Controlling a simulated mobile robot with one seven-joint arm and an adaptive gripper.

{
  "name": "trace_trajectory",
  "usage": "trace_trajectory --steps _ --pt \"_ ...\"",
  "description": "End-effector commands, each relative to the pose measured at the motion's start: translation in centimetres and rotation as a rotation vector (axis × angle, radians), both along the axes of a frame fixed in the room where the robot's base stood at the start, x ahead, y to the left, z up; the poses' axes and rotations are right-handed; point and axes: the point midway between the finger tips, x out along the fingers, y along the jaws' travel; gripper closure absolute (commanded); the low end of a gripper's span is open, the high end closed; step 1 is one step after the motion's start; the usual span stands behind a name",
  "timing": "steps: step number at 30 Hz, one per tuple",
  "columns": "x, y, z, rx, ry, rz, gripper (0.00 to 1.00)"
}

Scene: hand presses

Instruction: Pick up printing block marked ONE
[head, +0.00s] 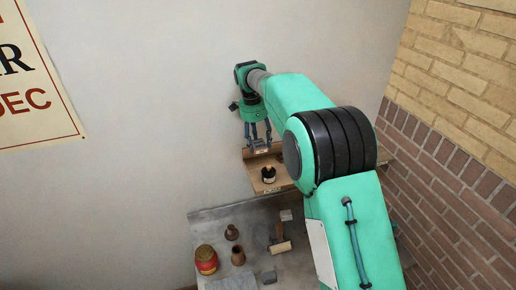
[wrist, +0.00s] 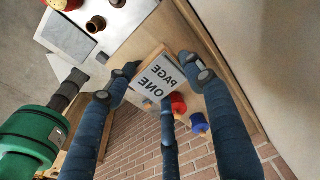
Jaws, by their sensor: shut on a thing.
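The printing block (wrist: 152,84) shows mirrored raised lettering, PAGE over ONE, on a pale grey face with a wooden edge. In the wrist view it sits between the blue fingers of my gripper (wrist: 161,76), which is shut on it. In the head view my gripper (head: 259,143) points down at the wooden shelf (head: 256,182) by the wall. The block is small there, a greyish piece at the fingertips. I cannot tell from these views whether it is clear of the shelf.
A dark bottle (head: 268,174) stands on the shelf near my gripper. The grey table below holds a red jar (head: 206,261), brown pots (head: 238,256), a wooden-handled tool (head: 281,245) and a grey slab (wrist: 68,38). Red (wrist: 178,103) and blue (wrist: 199,123) items lie close to the fingers. A brick wall is right.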

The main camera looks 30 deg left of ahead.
Motion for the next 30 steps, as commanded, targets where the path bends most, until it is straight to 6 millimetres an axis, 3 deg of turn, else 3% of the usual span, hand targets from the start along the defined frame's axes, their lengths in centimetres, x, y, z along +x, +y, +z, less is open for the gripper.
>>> trace_trajectory --steps 11,30 --pt "-2.0 -2.0 -0.1 0.000 0.000 0.000 0.76" --pt "-8.3 -8.3 -0.2 0.000 0.000 0.000 0.76"
